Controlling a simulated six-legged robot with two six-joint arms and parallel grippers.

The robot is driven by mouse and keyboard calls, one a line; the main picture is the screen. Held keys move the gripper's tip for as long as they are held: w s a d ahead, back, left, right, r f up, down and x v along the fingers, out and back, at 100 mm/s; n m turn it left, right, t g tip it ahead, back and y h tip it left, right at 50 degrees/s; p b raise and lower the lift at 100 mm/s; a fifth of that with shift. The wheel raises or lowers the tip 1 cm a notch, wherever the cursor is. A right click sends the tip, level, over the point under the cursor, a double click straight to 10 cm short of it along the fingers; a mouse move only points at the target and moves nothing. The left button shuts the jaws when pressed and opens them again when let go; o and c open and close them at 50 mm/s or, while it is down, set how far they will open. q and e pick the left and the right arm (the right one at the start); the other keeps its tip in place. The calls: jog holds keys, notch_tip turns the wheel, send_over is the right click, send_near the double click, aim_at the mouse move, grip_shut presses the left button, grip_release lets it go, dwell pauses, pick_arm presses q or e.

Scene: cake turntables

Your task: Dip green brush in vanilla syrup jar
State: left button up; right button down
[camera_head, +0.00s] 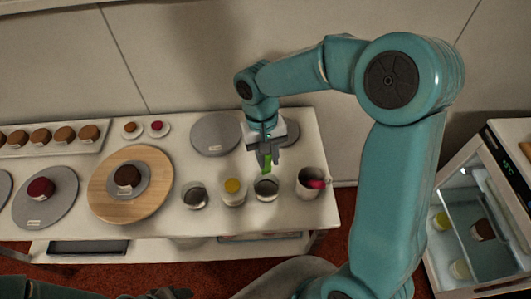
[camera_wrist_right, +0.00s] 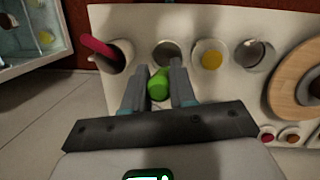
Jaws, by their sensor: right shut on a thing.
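My right gripper (camera_head: 266,160) is shut on the green brush (camera_head: 267,163), which also shows between the fingers (camera_wrist_right: 158,84) in the right wrist view. The brush points down and sits above or just behind a glass jar (camera_head: 266,189); I cannot tell whether its tip is inside. That jar also shows beyond the fingers (camera_wrist_right: 167,50). A jar with yellow contents (camera_head: 233,194) and another glass jar (camera_head: 194,196) stand to its left. I cannot read which jar is vanilla syrup. My left gripper (camera_head: 172,293) is at the bottom edge, dark and partly cut off.
A cup (camera_head: 307,188) with a pink brush (camera_head: 316,184) stands right of the jars. A wooden turntable (camera_head: 105,205) with a chocolate cake is to the left. A grey turntable (camera_head: 212,135) is empty behind. An open cooler (camera_head: 470,210) stands at the far right.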

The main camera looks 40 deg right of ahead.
aim_at(268, 166)
jog(key=shift+b+x, duration=0.65)
jog(key=shift+x, duration=0.5)
jog(key=shift+d+f, duration=0.1)
jog(key=shift+f, duration=0.3)
jog(key=w+b+x, duration=0.1)
jog(key=b+x, duration=0.6)
jog(key=x, duration=0.1)
jog(key=shift+w+f, duration=0.25)
jog(key=shift+w, duration=0.3)
jog(key=shift+d, duration=0.1)
jog(key=shift+s+p+v, duration=0.25)
jog(key=shift+p+v, duration=0.55)
jog(key=shift+v, duration=0.3)
jog(key=shift+s+p+v, duration=0.2)
jog(key=shift+p+v, duration=0.6)
jog(key=shift+v, duration=0.3)
jog(key=shift+s+p+v, duration=0.25)
jog(key=shift+p+v, duration=0.55)
jog(key=shift+v, duration=0.25)
jog(key=shift+r, duration=0.25)
